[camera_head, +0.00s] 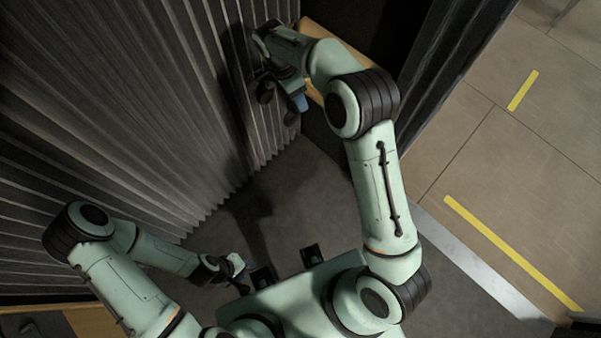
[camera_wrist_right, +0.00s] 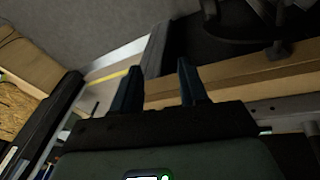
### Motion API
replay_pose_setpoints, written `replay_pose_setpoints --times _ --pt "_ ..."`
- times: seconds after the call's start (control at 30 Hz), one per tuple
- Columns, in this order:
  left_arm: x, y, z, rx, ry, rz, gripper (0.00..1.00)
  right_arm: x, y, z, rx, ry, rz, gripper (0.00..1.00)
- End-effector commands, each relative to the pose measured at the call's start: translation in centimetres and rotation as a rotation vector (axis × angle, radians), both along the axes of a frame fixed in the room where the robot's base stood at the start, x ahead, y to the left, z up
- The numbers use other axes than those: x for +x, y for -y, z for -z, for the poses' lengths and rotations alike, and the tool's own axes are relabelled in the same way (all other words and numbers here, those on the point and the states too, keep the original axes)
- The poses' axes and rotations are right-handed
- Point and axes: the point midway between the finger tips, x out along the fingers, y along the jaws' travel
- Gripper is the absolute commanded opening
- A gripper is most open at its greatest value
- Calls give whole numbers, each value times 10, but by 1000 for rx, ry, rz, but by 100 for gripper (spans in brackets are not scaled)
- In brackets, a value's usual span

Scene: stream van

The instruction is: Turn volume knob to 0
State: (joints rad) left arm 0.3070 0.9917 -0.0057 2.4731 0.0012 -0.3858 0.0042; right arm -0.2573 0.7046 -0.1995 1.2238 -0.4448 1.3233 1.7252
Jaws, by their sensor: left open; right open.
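I cannot make out a volume knob in either view. My right gripper (camera_head: 281,97) is at the far end of my right arm, beside the ribbed dark wall and a wooden board. In the right wrist view its two dark fingers (camera_wrist_right: 160,78) stand apart with nothing visible between them. They point toward a wooden ledge (camera_wrist_right: 230,78), with a dark recess beyond it. My left gripper (camera_head: 238,267) is low, in front of my base; it is open, and no object shows in it.
The ribbed dark wall (camera_head: 130,110) fills the left of the head view. A wooden board (camera_head: 325,36) lies behind my right wrist. Dark equipment (camera_wrist_right: 265,15) shows at the top right of the wrist view. Grey floor (camera_head: 325,195) is clear between my arms; tiles with yellow stripes (camera_head: 510,250) lie right.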

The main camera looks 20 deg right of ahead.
Motion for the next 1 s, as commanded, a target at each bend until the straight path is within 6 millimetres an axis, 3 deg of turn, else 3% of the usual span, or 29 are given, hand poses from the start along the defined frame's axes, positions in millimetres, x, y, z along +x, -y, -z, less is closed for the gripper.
replay_pose_setpoints --times 0.47,1.0 --pt "0 0 1 0 0 0 43 -28 -11 91 165 -58 -249 43" --pt "-1 0 1 0 -1 0 43 -84 -28 182 365 -67 -503 43"
